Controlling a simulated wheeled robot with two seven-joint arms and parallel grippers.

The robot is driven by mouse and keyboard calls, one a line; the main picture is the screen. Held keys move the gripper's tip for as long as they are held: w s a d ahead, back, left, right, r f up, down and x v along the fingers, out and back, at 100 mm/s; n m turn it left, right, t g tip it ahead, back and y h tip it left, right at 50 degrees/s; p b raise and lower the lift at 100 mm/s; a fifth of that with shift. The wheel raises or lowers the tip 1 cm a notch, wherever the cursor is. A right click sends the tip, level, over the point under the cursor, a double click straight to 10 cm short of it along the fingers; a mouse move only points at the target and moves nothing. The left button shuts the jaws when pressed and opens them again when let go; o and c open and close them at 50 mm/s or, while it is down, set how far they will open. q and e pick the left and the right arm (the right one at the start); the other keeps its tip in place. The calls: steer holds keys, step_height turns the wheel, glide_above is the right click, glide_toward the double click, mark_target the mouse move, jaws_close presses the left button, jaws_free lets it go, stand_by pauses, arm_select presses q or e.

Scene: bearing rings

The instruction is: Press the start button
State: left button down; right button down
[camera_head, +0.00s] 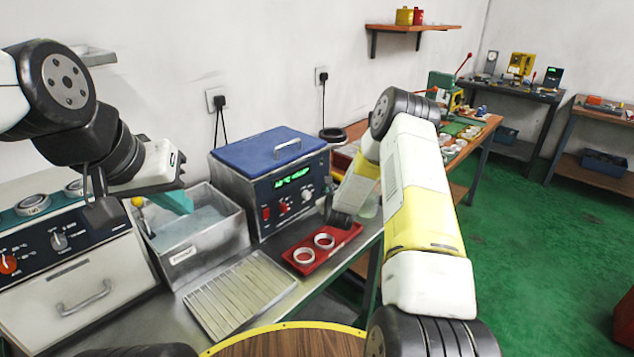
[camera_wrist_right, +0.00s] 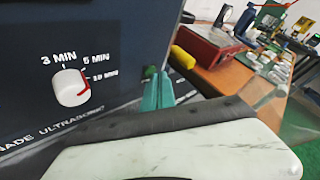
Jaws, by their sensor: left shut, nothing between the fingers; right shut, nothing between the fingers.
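The ultrasonic cleaner (camera_head: 268,212) has a blue lid, a lit green display, red switches and white dials on its dark front panel. In the right wrist view its panel shows a white timer dial (camera_wrist_right: 70,88) and, to the right, a small green button (camera_wrist_right: 149,72), likely the start button. My right gripper (camera_wrist_right: 158,90) is shut and empty, its teal fingertips right at the green button; I cannot tell whether they touch. In the head view my right forearm hides that end of the panel. My left gripper (camera_head: 178,201) is shut and empty over the open metal tank.
The metal tank (camera_head: 205,247) of liquid stands left of the cleaner. A drain rack (camera_head: 240,292) and a red tray (camera_head: 309,262) with two white rings (camera_head: 324,241) lie in front. An oven-like unit (camera_head: 75,275) is at left. Another bench (camera_head: 485,128) stands beyond.

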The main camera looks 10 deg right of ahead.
stand_by(0.3)
steer(key=shift+s+d, duration=0.3)
steer(key=shift+s, duration=0.1)
steer(key=shift+s+d, duration=0.9)
steer(key=shift+s, duration=0.3)
steer(key=shift+s+d, duration=0.9)
steer(key=shift+s, duration=0.25)
